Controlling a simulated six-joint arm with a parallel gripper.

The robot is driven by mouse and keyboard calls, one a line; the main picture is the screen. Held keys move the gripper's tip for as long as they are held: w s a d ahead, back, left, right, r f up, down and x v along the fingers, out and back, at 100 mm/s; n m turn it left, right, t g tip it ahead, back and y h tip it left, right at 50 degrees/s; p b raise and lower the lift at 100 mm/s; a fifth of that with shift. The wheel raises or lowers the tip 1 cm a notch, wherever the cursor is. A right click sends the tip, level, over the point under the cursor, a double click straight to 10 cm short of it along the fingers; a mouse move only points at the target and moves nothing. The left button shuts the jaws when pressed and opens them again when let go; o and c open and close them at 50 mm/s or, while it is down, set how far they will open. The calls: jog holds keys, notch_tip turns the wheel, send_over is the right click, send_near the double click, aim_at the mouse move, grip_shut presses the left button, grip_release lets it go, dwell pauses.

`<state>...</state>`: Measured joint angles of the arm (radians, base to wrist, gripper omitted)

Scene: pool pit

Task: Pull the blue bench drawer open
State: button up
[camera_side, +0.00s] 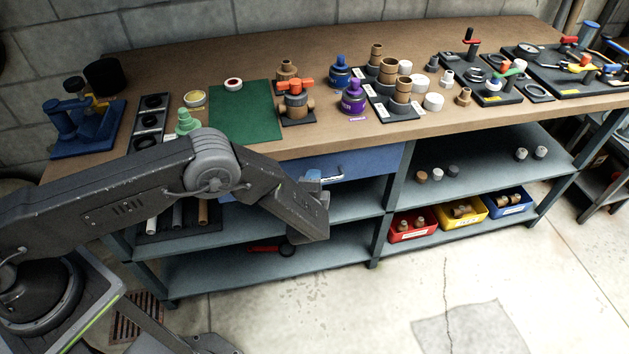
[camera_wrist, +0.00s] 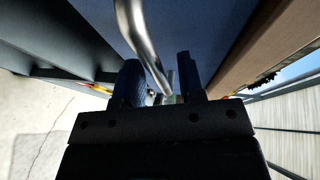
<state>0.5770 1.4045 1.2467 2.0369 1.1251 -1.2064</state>
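The blue bench drawer (camera_side: 372,162) sits under the bench top, its front looking about flush with the bench. Its metal bar handle (camera_side: 331,178) is partly hidden behind my gripper (camera_side: 313,178) in the side view. In the wrist view the blue drawer front (camera_wrist: 215,35) fills the top middle, and the curved silver handle (camera_wrist: 146,42) runs down toward the gap between my fingers. My gripper (camera_wrist: 160,88) is open, one dark finger on each side of the handle's lower end. I see no clear contact between fingers and handle.
The wooden bench top (camera_side: 350,142) carries valves, fittings and a green mat (camera_side: 245,112). Shelves below hold pipes, a red-handled tool (camera_side: 270,248) and red (camera_side: 411,224), yellow (camera_side: 462,211) and blue (camera_side: 509,202) bins. The floor in front of the drawer is clear.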

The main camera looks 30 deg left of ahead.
jog(key=shift+w+a, duration=0.15)
jog(key=shift+w, duration=0.1)
jog(key=shift+c, duration=0.4)
grip_shut()
